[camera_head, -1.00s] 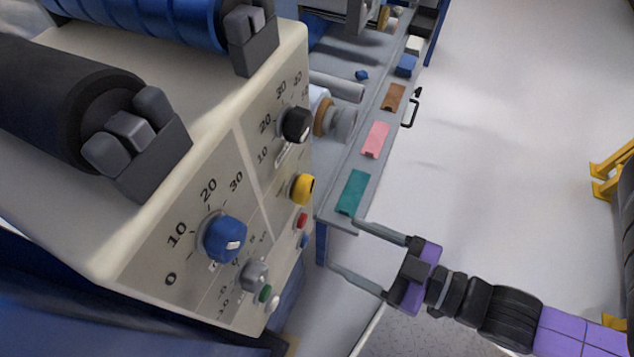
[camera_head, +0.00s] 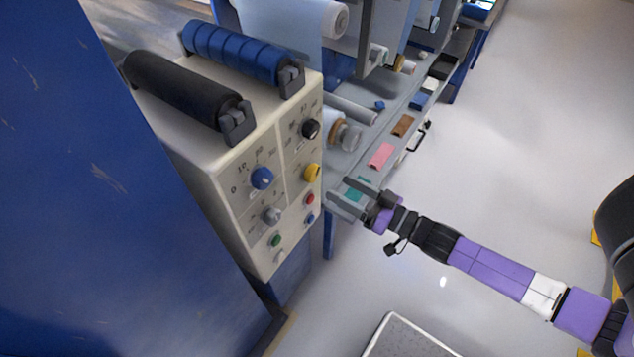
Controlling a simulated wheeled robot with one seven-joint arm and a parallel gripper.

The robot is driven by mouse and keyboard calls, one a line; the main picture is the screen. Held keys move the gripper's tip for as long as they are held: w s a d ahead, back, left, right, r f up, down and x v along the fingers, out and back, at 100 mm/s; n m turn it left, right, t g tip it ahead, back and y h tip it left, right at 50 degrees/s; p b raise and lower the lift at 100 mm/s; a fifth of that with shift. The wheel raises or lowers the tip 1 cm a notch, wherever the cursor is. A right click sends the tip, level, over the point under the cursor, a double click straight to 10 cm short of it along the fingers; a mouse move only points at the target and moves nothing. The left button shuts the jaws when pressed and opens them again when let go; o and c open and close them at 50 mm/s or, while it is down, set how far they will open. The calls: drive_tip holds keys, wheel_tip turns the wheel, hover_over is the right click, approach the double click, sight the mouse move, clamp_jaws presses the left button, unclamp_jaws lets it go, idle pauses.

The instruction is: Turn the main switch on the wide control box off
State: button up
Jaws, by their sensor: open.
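A cream control box (camera_head: 262,215) stands left of centre, its panel facing right and toward me. The panel carries a large blue dial (camera_head: 262,178), a black dial (camera_head: 310,129), a grey knob (camera_head: 271,215) and a yellow knob (camera_head: 312,172). It also has small red (camera_head: 309,198), blue (camera_head: 310,219) and green (camera_head: 275,240) buttons. I cannot tell which control is the main switch. My gripper (camera_head: 342,194) is open and empty, just right of the panel's edge, its fingers pointing left. It appears apart from all the controls.
A black roller (camera_head: 180,88) and a blue roller (camera_head: 235,52) lie on top of the box. Behind my gripper, a grey bench (camera_head: 345,160) holds pink (camera_head: 381,155) and brown (camera_head: 402,125) pieces. A blue wall or cabinet (camera_head: 90,200) fills the left.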

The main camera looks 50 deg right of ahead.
sight(317, 175)
drive_tip(key=w+p, duration=0.1)
drive_tip(key=w, duration=0.6)
drive_tip(key=shift+w+a+p, duration=0.15)
drive_tip(key=shift+w+p, duration=0.15)
drive_tip(key=shift+w, duration=0.1)
drive_tip(key=shift+c, duration=0.5)
drive_tip(key=c, duration=1.3)
drive_tip(key=shift+o, duration=0.2)
